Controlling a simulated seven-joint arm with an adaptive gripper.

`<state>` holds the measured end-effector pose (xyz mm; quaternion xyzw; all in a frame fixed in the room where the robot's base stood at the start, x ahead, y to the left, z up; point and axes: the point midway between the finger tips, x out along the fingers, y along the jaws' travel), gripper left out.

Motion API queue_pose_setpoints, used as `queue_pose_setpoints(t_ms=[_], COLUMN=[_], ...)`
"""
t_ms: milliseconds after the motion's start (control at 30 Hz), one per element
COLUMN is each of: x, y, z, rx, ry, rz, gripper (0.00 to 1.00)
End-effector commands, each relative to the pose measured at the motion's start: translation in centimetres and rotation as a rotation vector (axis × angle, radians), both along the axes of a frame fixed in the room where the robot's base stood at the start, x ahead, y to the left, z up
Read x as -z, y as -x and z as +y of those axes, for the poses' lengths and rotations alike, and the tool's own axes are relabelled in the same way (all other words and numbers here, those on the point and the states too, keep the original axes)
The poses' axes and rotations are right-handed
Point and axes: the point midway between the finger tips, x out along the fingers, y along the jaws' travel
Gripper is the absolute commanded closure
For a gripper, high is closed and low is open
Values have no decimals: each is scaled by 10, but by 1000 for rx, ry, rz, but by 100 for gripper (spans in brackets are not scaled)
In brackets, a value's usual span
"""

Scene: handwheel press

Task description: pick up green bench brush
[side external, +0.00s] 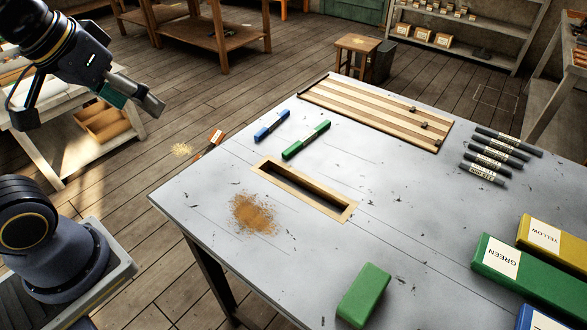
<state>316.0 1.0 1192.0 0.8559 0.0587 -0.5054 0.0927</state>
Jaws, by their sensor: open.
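A plain green block (364,295), apparently the green bench brush, lies on the grey table (410,230) near its front edge. Its bristles cannot be made out. My gripper (153,104) is at the upper left, in the air beyond the table's left edge, far from the green block. It is open and nothing shows between its fingers. A green marker (306,139) with a white label also lies on the table, beside a blue marker (271,126).
A wood-framed slot (345,211) is set in the table beside a brown dust pile (254,214). A slatted board (375,108) lies at the back. Several black markers (496,155) and green (540,280) and yellow (555,241) boxes are at the right.

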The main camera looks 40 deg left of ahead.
Motion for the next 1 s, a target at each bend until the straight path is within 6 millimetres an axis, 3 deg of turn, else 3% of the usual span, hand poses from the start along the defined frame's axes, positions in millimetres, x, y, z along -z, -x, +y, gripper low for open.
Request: queue_pose_setpoints(t_ms=[100, 267, 367, 500, 600, 733, 833, 1000], x=[-35, -57, -59, -34, -2, 45, 76, 99], y=[-33, -82, -113, -142, -142, -122, -101, -84], z=[-16, -64, -114, -209, -278, -344, -372, -383], rx=[-92, -130, -121, -66, 2, 118, 180, 218], ry=[68, 128, 146, 133, 96, 29, -20, -51], rz=[20, 98, 166, 282, 358, 435, 482, 504], gripper=[19, 19, 19, 19, 19, 19, 19, 19])
